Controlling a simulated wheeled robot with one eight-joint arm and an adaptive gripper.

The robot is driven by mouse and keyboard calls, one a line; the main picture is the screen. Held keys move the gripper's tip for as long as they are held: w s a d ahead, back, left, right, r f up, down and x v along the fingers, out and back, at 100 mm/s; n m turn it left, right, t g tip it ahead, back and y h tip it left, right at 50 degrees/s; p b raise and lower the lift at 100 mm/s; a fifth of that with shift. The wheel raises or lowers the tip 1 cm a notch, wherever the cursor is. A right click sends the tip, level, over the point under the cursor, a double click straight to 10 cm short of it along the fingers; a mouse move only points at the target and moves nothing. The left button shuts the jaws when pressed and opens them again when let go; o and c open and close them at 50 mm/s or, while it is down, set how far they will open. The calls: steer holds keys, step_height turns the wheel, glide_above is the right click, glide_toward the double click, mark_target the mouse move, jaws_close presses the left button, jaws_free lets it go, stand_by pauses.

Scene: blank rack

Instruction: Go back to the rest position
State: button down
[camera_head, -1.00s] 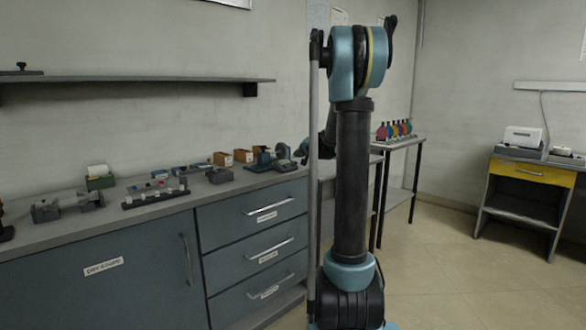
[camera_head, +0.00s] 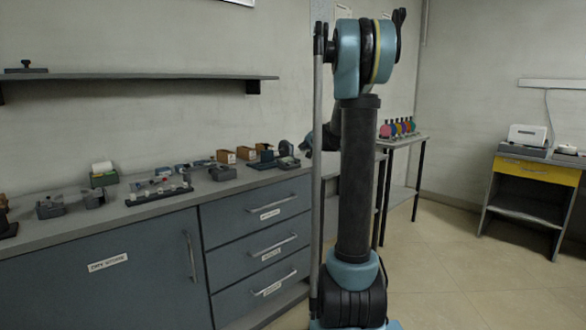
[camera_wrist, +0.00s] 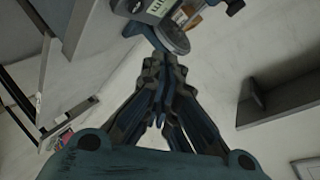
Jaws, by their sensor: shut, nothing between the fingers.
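My gripper (camera_wrist: 163,68) shows in the wrist view with its dark, jointed fingers drawn together and nothing between them. A grey and teal device with a label and a round disc (camera_wrist: 172,38) is beyond the fingertips, at the top of that view. I cannot tell whether the fingertips touch it. In the head view my arm stands upright at the centre and folds over at the top. A small teal and dark part of my arm shows left of the upright link, near the bench's far end; the fingers cannot be made out there.
A grey bench (camera_head: 100,224) with drawers runs along the left wall, with several small devices and cardboard boxes (camera_head: 226,156) on it. A wall shelf (camera_head: 150,77) hangs above. A side table (camera_head: 405,141) holds coloured items. A yellow-drawer desk (camera_head: 535,171) stands right. The floor between is clear.

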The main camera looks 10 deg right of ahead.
steer(key=s+a+f+n+g, duration=0.2)
steer(key=s+f, duration=0.1)
steer(key=s, duration=0.6)
steer(key=s+a+f+n+g, duration=0.1)
steer(key=s+a+f+g, duration=0.1)
steer(key=s, duration=0.7)
steer(key=s+a+f+n+g, duration=0.1)
steer(key=s+a+f+n, duration=0.15)
steer(key=s, duration=0.65)
steer(key=s+d+f+g+h, duration=0.1)
steer(key=s+f+g, duration=0.1)
steer(key=s+f, duration=0.3)
steer(key=s+d+f+n+g+h, duration=0.1)
steer(key=s+f, duration=0.4)
steer(key=s, duration=0.9)
steer(key=s+d+f+n+g+h, duration=0.1)
steer(key=s+d+f+g+h, duration=0.1)
steer(key=s+f, duration=0.4)
steer(key=s+d+g, duration=0.1)
steer(key=s, duration=0.2)
steer(key=shift+s, duration=0.4)
steer(key=shift+f, duration=0.1)
